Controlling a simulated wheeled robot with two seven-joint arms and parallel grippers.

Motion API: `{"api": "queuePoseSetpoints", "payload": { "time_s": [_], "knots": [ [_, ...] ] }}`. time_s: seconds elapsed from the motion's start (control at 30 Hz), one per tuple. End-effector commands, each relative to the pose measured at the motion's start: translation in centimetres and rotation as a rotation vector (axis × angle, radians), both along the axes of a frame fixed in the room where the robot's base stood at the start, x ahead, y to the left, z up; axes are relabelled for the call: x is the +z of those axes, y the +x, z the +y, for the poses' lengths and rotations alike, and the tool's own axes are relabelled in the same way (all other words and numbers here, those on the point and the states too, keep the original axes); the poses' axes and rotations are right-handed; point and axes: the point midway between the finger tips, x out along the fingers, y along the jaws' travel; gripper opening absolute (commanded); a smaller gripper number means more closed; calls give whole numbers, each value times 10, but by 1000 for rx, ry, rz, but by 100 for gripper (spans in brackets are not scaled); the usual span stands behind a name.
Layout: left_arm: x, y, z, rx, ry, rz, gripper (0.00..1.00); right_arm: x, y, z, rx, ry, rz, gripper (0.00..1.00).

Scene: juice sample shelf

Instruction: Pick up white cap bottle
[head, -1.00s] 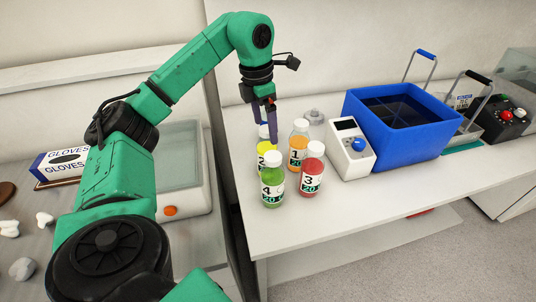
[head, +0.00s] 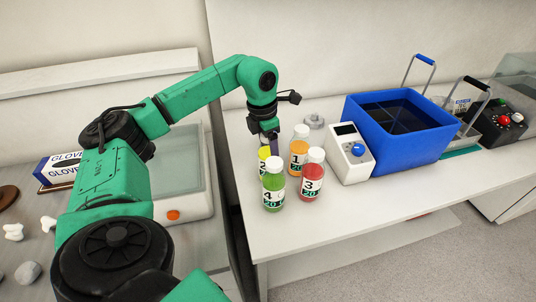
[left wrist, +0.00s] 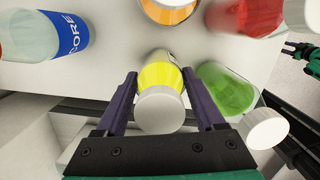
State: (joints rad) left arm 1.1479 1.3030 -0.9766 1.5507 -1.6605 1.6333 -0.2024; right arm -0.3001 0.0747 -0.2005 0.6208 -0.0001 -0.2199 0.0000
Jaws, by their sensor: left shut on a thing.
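The yellow bottle numbered 2 (head: 263,156) stands on the white bench behind the green bottle, mostly hidden in the head view. In the left wrist view its white cap (left wrist: 160,110) and yellow body (left wrist: 160,77) lie between the two purple fingers. My left gripper (head: 274,142) is shut on this bottle, its fingers on either side in the left wrist view (left wrist: 160,80). Green bottle 4 (head: 273,190), orange bottle 1 (head: 298,155) and red bottle 3 (head: 312,180) stand close by, also with white caps. Part of my right arm shows small at the left wrist view's right edge.
A white device with a blue knob (head: 349,155) and a blue bath (head: 415,150) stand to the right. The green bottle (left wrist: 228,90) is close beside my right-hand finger in the wrist view. The bench front is clear.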

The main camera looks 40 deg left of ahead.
Motion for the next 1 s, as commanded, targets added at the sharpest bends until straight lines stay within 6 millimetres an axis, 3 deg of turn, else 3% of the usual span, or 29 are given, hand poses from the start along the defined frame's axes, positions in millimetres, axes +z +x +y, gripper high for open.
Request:
{"api": "queuePoseSetpoints", "payload": {
  "time_s": [0.23,0.37,0.47,0.67,0.7,0.73,0.83,1.0],
  "knots": [
    [5,1,0,0,-1,-2,0,0,0,-3,2,-3,-1,50],
    [20,1,0,0,-1,-6,0,-3,0,-4,3,-5,0,50],
    [44,2,-1,-1,-3,-9,0,-4,0,-5,2,-6,0,50],
    [122,1,-2,-2,-4,-10,0,-2,0,-5,2,-7,-1,50],
    [148,1,0,-1,-1,-7,0,20,0,-5,2,-8,0,50],
    [159,0,0,0,-1,-6,0,28,0,-5,2,-8,1,50],
    [184,0,0,0,0,-4,0,46,0,-5,2,-8,0,50],
    [202,0,0,-1,-1,-2,0,57,0,-5,1,-7,0,50]
  ]
}}
